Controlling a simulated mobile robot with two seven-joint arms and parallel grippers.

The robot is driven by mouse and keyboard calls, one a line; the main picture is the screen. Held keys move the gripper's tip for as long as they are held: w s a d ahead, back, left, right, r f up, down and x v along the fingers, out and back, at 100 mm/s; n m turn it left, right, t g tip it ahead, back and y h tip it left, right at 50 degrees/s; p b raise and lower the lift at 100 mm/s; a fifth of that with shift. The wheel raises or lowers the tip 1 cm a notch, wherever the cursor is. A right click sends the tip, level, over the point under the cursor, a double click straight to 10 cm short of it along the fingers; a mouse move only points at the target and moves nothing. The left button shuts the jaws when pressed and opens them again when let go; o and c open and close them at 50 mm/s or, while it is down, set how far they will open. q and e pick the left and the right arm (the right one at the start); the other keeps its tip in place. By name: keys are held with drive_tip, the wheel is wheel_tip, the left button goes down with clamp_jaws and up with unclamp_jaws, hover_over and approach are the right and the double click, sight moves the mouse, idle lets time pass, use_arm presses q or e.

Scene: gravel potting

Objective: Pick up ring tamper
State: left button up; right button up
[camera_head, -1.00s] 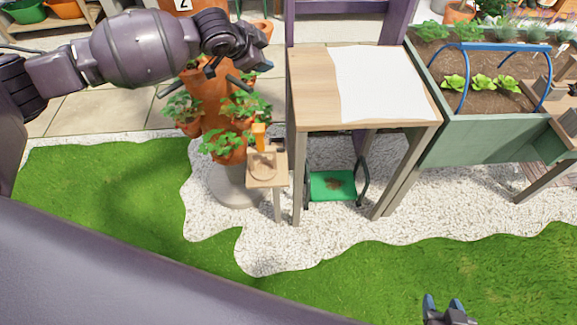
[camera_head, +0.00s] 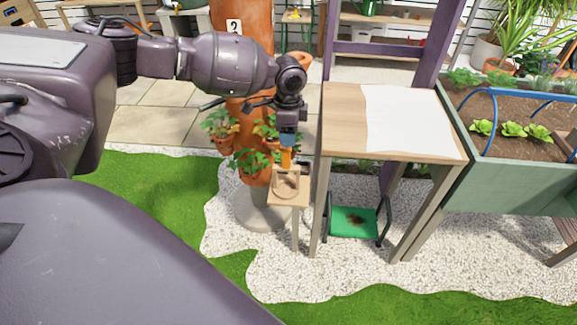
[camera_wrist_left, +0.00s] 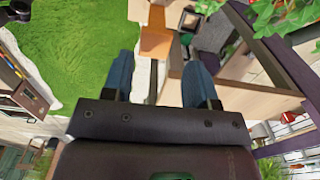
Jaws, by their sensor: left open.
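The ring tamper has an upright orange handle (camera_head: 286,158) over a round wooden ring (camera_head: 286,187), and it rests on a small wooden stand (camera_head: 288,200). My left gripper (camera_head: 288,141) points down right above the handle, its blue fingertips at or close to its top. In the left wrist view the left gripper (camera_wrist_left: 160,72) is open, with the orange handle (camera_wrist_left: 155,42) ahead between its two blue fingers. I cannot tell whether they touch it. My right gripper is not in view.
A wooden table (camera_head: 345,135) with a white sheet (camera_head: 400,120) stands just right of the stand. A terracotta planter tower (camera_head: 250,110) with plants stands close behind and to the left. A green tray (camera_head: 352,222) lies under the table. A green raised bed (camera_head: 505,185) stands at the right.

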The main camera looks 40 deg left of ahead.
sight(287, 154)
use_arm(q)
wheel_tip(287, 154, down, 3)
drive_tip(key=shift+f, duration=0.1)
drive_tip(key=f, duration=0.1)
drive_tip(key=f+b, duration=0.1)
drive_tip(key=f, duration=0.2)
drive_tip(key=shift+s+f, duration=0.35)
drive_tip(key=shift+f, duration=0.05)
drive_tip(key=c, duration=0.8)
drive_tip(key=shift+r, duration=0.15)
